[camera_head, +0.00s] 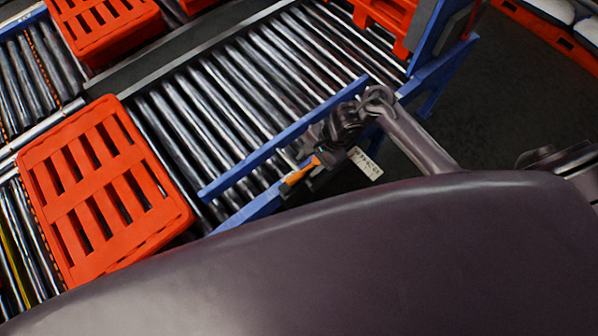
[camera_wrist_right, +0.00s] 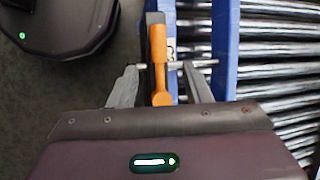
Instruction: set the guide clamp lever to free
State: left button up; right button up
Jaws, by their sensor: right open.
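The guide clamp lever is orange and sits on the blue side rail of the roller conveyor. In the head view its orange handle (camera_head: 300,173) shows beside my right gripper (camera_head: 312,158). In the right wrist view the lever (camera_wrist_right: 159,62) runs lengthwise up the picture, with its rounded end between the two fingers of my right gripper (camera_wrist_right: 163,85). The right gripper is open, with a gap on each side of the lever. A thin metal rod crosses by the lever. A small label plate (camera_head: 366,163) is next to the gripper; its text is unreadable. My left gripper is not in view.
A blue guide rail (camera_head: 285,138) runs along the rollers (camera_head: 215,108). An orange-red pallet (camera_head: 100,190) lies at the left, another (camera_head: 105,25) at the top left. Dark floor (camera_head: 500,100) is clear at the right.

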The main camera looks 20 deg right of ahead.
aim_at(298, 176)
jog(key=b+x, duration=0.1)
jog(key=x, duration=0.6)
jog(key=shift+s+f+b, duration=0.1)
jog(key=shift+f+b, duration=0.2)
jog(key=shift+b, duration=0.1)
grip_shut()
